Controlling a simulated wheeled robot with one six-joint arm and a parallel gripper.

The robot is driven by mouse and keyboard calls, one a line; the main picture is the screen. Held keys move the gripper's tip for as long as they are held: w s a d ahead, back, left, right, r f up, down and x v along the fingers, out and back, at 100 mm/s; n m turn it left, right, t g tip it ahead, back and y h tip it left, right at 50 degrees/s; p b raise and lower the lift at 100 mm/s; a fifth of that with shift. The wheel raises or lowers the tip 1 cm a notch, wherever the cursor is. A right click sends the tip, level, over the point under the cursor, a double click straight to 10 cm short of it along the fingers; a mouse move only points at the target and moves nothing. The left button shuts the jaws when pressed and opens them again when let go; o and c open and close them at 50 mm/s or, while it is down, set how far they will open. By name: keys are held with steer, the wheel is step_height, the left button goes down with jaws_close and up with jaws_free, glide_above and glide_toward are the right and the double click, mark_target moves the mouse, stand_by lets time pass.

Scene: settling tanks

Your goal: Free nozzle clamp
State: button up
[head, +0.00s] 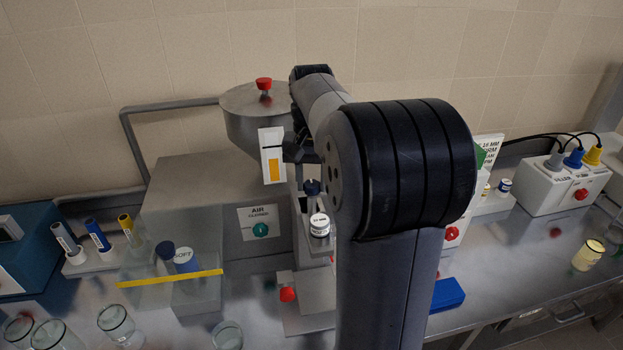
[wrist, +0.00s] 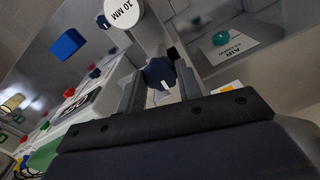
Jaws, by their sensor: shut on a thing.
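In the wrist view, my gripper (wrist: 159,76) has its two grey fingers on either side of a dark blue faceted knob (wrist: 160,73), shut on it. In the head view the dark blue knob (head: 312,187) stands on a grey stand below the hopper, and my arm hides most of my gripper. I cannot tell whether the clamp is tight or loose.
A grey hopper (head: 258,118) with a red knob stands behind. Left are an "AIR" panel (head: 260,223) with a green knob and a clear guard (head: 150,262) with a yellow edge. Glass jars (head: 118,322) stand front left. A white box (head: 565,187) with cables is at right.

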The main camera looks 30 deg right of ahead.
mark_target(312, 185)
steer(key=shift+n, duration=0.4)
steer(key=o, duration=1)
steer(key=shift+c, duration=0.2)
steer(key=shift+r, duration=0.1)
step_height(312, 185, up, 11)
steer(key=shift+f+b, duration=0.2)
steer(key=shift+b, duration=0.15)
step_height(312, 185, down, 11)
steer(key=shift+r+p, duration=0.1)
steer(key=shift+p, duration=0.25)
stand_by(0.4)
